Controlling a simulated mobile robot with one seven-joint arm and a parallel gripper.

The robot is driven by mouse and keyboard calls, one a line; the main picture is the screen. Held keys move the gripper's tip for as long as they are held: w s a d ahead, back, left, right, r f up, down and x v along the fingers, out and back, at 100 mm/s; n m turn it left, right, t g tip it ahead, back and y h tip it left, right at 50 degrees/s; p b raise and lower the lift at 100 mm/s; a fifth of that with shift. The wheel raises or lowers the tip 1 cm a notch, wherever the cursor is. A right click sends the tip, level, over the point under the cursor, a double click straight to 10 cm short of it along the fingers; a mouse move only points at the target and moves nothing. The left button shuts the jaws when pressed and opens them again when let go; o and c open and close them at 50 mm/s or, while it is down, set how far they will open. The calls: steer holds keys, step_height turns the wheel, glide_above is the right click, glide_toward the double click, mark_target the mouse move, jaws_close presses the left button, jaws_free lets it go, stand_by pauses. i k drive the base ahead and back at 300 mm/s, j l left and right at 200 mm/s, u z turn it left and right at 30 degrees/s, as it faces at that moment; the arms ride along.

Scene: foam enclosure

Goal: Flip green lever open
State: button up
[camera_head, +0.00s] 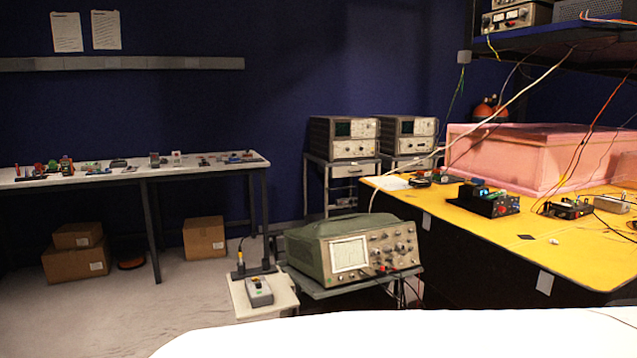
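I cannot make out a green lever in the head view. A small grey box with a yellow part on top (259,291) sits on a low white stand (270,309) at lower centre. A black device with a lit blue part (489,199) and a second dark device with small red parts (567,209) lie on the yellow table (540,258) at right. They are too small to tell any lever on them. My gripper is not in view.
A green-cased oscilloscope (352,250) stands on a cart at centre. A pink foam box (541,156) sits on the yellow table, with cables hanging over it. A bench (200,165) with several small items runs along the left wall. The floor (110,310) at left is mostly clear.

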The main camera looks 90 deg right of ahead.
mark_target(499, 193)
steer(key=z, duration=3.6)
steer(key=i+j+z, duration=0.1)
steer(key=i+j, duration=0.15)
steer(key=i, duration=0.3)
steer(key=i+j+z, duration=0.1)
steer(key=i+j, duration=0.15)
steer(key=i, duration=0.25)
steer(key=i+j+z, duration=0.1)
steer(key=i+j, duration=0.2)
steer(key=i, duration=0.25)
